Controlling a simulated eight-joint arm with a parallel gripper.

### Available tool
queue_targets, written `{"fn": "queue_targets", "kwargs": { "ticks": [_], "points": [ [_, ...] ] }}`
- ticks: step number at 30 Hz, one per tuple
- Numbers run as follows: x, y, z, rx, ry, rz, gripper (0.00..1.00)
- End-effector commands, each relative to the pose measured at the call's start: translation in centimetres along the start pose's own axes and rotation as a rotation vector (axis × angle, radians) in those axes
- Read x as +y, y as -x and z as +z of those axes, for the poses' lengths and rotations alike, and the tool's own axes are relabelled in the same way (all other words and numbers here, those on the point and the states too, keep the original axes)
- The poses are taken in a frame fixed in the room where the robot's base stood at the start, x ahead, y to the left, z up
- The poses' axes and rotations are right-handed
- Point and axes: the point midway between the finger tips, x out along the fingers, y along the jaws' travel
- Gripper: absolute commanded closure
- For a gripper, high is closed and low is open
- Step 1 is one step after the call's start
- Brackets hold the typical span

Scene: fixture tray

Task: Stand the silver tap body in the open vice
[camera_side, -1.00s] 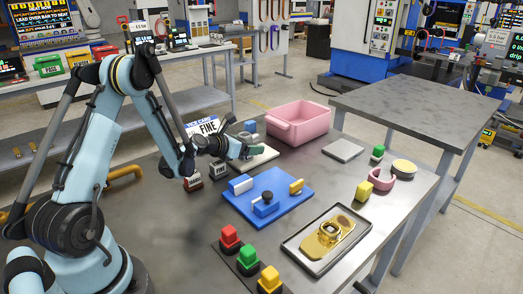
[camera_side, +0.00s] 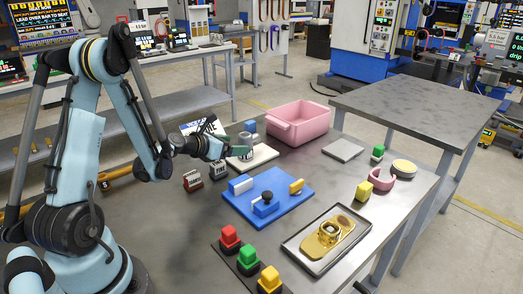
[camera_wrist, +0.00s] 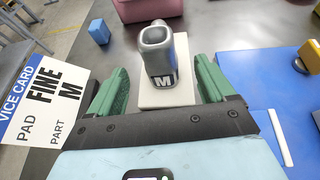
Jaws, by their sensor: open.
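The silver tap body (camera_wrist: 162,62), marked M, stands upright on a white plate (camera_wrist: 181,96) in the wrist view. It also shows in the side view (camera_side: 245,147). My gripper (camera_wrist: 160,68) is open, its green fingers to the left and right of the tap body's line; I cannot tell whether the fingers reach around it. In the side view my gripper (camera_side: 220,149) is just left of the tap body. The vice (camera_side: 240,211) is a blue base with a white-faced blue jaw, a black-knobbed block and a yellow piece, with a gap between jaws.
A vice card (camera_wrist: 40,110) reads PAD FINE, PART M. Two small labelled blocks (camera_side: 193,180) stand left of the vice. A pink bin (camera_side: 299,123) is behind. A tray (camera_side: 305,262) holds a gold part. Red, green and yellow blocks (camera_side: 248,262) line the front.

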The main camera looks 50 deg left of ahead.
Motion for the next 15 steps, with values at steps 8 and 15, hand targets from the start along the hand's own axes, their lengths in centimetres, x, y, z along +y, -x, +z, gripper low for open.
{"fn": "queue_targets", "kwargs": {
  "ticks": [8,15],
  "points": [
    [-0.1,1.4,3.3,0.0,0.0,0.0,0.17],
    [-0.1,3.3,7.8,0.0,0.0,0.0,0.17]
  ]
}}
